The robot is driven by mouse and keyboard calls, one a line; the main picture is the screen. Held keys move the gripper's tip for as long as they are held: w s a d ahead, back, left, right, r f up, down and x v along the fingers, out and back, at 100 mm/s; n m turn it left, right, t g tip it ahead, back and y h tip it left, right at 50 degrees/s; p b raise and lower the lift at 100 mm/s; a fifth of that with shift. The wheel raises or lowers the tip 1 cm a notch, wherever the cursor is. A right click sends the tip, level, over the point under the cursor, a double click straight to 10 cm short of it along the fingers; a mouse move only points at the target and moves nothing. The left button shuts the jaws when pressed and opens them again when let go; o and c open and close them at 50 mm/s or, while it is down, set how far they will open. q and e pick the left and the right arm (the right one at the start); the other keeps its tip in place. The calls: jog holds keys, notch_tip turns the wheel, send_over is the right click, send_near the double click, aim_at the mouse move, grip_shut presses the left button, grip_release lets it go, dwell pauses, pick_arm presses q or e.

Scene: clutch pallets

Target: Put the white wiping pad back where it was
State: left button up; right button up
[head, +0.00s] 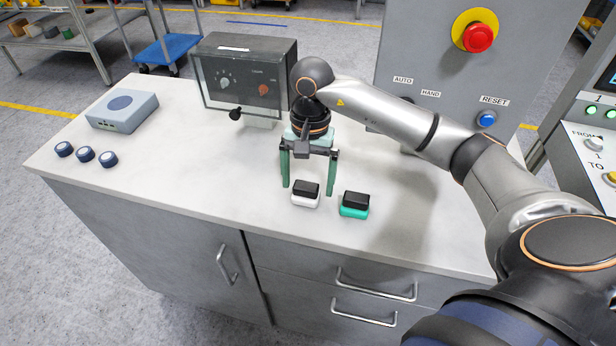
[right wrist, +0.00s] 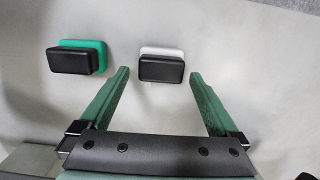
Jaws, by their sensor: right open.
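The white wiping pad (head: 305,200) lies on the bench top near its front edge, with a black grip block on its upper side. In the right wrist view the white pad (right wrist: 161,53) shows as a pale rim around its black block. A green pad (head: 354,207) with a black block lies just to its right. My right gripper (head: 310,188) is open and empty, its green fingers pointing down just behind the white pad. In the right wrist view the fingertips (right wrist: 160,75) stand either side of the white pad's line, apart from it. My left gripper is not in view.
A grey box with knobs (head: 244,75) stands behind the gripper. A grey-blue device (head: 122,110) and several round dark blue pieces (head: 85,154) sit at the left. A tall control panel (head: 425,80) stands at the back right. The bench's front middle-left (head: 190,185) is clear.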

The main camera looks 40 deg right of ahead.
jog(key=shift+r, duration=0.1)
notch_tip(320, 180, up, 12)
jog(key=d, duration=0.1)
jog(key=shift+w+p, duration=0.45)
